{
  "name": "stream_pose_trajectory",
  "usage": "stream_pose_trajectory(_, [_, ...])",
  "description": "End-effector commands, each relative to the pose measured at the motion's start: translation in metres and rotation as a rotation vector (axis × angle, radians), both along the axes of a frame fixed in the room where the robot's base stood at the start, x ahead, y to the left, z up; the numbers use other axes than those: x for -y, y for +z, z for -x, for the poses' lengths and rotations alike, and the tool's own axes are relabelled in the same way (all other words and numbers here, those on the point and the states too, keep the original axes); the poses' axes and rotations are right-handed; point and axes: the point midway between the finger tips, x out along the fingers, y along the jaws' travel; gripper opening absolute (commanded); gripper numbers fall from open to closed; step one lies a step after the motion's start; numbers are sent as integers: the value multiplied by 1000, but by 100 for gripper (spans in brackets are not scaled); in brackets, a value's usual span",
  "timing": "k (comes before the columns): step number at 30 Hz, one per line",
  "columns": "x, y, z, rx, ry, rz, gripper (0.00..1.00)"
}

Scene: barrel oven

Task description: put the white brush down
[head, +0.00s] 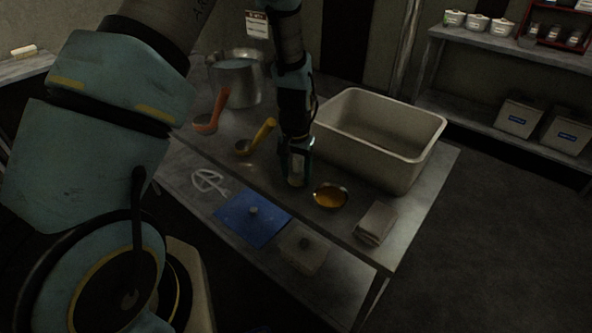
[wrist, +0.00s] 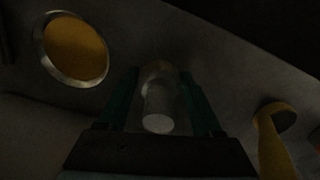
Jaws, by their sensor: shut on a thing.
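My gripper (head: 296,168) points down just over the metal table (head: 222,150), between the yellow-handled ladle and the bowl of amber liquid. It is shut on a pale, whitish thing (head: 296,180), which I take to be the white brush. In the wrist view a pale round handle end (wrist: 158,118) lies between the two fingers of the gripper (wrist: 162,95). The brush's lower part is mostly hidden by the fingers. I cannot tell whether it touches the table top.
A small bowl of amber liquid (head: 330,195) stands close on the right. The yellow-handled ladle (head: 262,134) and a red-handled ladle (head: 212,115) lie left. A large beige tub (head: 420,150) stands behind right; a folded cloth (head: 376,223) lies at the front corner. A pot (head: 236,84) stands behind.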

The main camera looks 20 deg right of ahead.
Motion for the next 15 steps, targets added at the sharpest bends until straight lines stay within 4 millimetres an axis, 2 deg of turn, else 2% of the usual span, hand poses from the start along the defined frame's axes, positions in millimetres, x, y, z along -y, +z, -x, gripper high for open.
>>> stream_pose_trajectory(10, [0,-4,0,0,0,0,0])
stream_pose_trajectory(11, [0,-3,0,0,0,0,69])
stream_pose_trajectory(15, [0,-3,0,0,0,0,85])
